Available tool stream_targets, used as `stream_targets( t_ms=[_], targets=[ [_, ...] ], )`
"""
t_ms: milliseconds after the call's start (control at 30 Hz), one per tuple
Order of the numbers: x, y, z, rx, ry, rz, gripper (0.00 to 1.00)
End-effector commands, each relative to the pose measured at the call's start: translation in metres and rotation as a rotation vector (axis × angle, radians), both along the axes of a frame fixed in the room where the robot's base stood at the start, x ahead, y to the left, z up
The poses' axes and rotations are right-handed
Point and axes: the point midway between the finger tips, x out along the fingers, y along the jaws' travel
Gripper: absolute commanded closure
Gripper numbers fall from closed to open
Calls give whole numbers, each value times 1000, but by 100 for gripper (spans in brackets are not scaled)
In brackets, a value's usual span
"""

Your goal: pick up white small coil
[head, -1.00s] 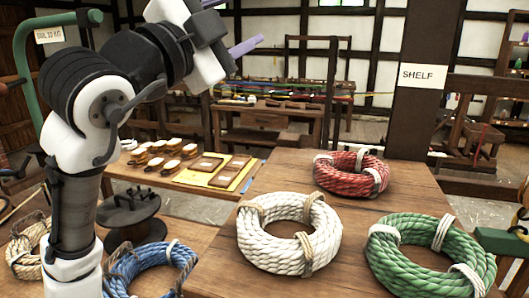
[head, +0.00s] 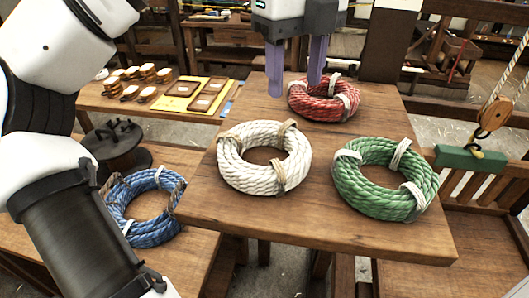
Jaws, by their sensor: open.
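The white coil (head: 236,172) lies flat on the wooden table, left of the middle, bound with tan ties. My gripper (head: 295,84) points down with its two purple fingers apart and empty. In the picture it is above and slightly right of the white coil, and its right finger overlaps the edge of the red coil (head: 322,106). How high it is above the table I cannot tell.
A green coil (head: 372,200) lies to the right on the same table (head: 290,222). A blue coil (head: 150,232) and a dark spool (head: 116,150) are on a lower surface at left. A pulley block (head: 496,113) hangs at right.

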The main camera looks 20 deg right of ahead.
Motion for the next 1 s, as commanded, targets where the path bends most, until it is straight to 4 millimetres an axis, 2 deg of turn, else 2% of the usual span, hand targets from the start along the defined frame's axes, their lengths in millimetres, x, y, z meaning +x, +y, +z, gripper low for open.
stream_targets(
  t_ms=[33, 233, 533, 800, 1000],
  targets=[
    [0, 0, -15, -2, 3, -4, 48],
    [0, 0, -47, -3, 1, -2, 48],
    [0, -1, -67, -5, -1, 0, 48],
    [-3, -3, -102, -5, 0, -1, 48],
    [-3, -3, -112, -6, -2, 2, 48]
  ],
)
